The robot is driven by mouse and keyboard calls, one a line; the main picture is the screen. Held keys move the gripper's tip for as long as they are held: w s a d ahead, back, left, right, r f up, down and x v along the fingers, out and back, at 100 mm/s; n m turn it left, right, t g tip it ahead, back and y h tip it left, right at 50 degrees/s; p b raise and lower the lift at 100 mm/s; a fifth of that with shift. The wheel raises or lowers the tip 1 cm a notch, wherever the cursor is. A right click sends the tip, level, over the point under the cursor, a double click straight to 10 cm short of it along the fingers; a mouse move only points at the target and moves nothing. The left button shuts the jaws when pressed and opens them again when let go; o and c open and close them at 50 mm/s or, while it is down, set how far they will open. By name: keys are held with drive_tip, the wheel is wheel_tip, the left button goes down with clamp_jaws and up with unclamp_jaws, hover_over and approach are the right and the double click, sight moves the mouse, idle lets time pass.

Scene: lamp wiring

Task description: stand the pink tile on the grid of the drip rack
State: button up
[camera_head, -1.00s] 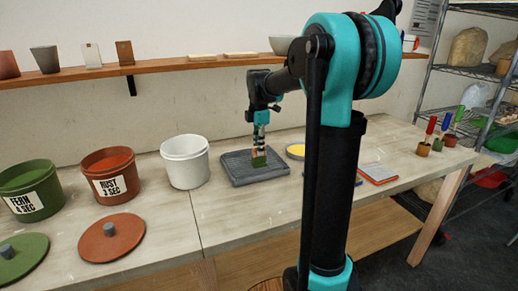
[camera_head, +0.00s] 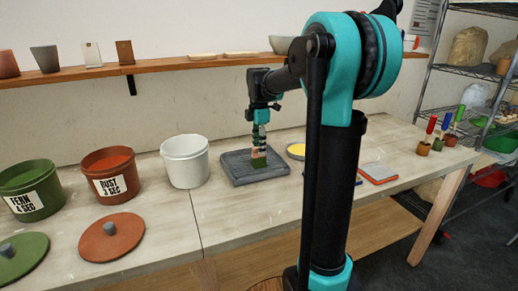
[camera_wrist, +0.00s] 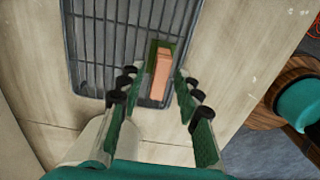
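The pink tile (camera_head: 259,153) has a green lower part and stands upright on the dark grey drip rack (camera_head: 237,177). In the wrist view the tile (camera_wrist: 161,75) is seen from above, near the right side of the rack's grid (camera_wrist: 112,45). My gripper (camera_wrist: 155,80) is open above it, with one finger on each side. A gap shows between the tile and the left finger; a narrower one shows at the right finger. The tile's foot is too small to see exactly how it meets the bars.
A white bucket (camera_head: 185,162) stands left of the rack. Rust (camera_head: 110,175) and fern (camera_head: 30,192) buckets are further left, their lids in front. A yellow-filled dish (camera_head: 296,150) is right of the rack.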

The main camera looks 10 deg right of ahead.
wheel_tip(320, 180, up, 11)
drive_tip(key=shift+r, duration=0.2)
idle(1.4)
